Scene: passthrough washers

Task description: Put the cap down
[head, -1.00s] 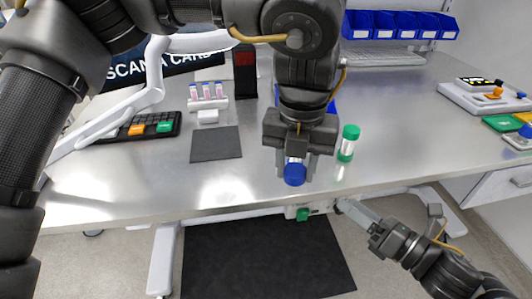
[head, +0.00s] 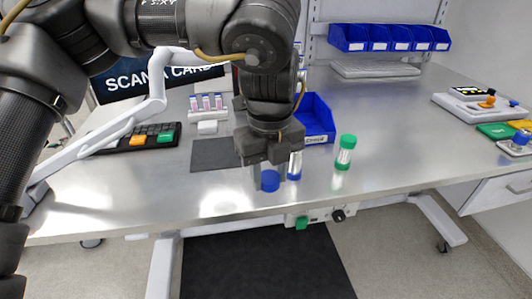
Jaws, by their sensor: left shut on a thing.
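My left gripper (head: 268,172) points down over the front part of the steel table, with its fingers shut on a round blue cap (head: 270,182). The cap is low, close to the table top; I cannot tell whether it touches. A small tube (head: 295,163), pale with blue at its lower end, shows just right of the fingers, partly hidden by the gripper. A green-capped tube (head: 345,152) stands upright further right, clear of the gripper. My right gripper is out of view.
A blue bin (head: 317,120) stands behind the gripper. A dark mat (head: 214,154), a rack of small tubes (head: 207,103) and a black keypad (head: 150,137) lie to the left. Bare table (head: 400,150) extends right, towards boxes and coloured trays. The table's front edge is near the gripper.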

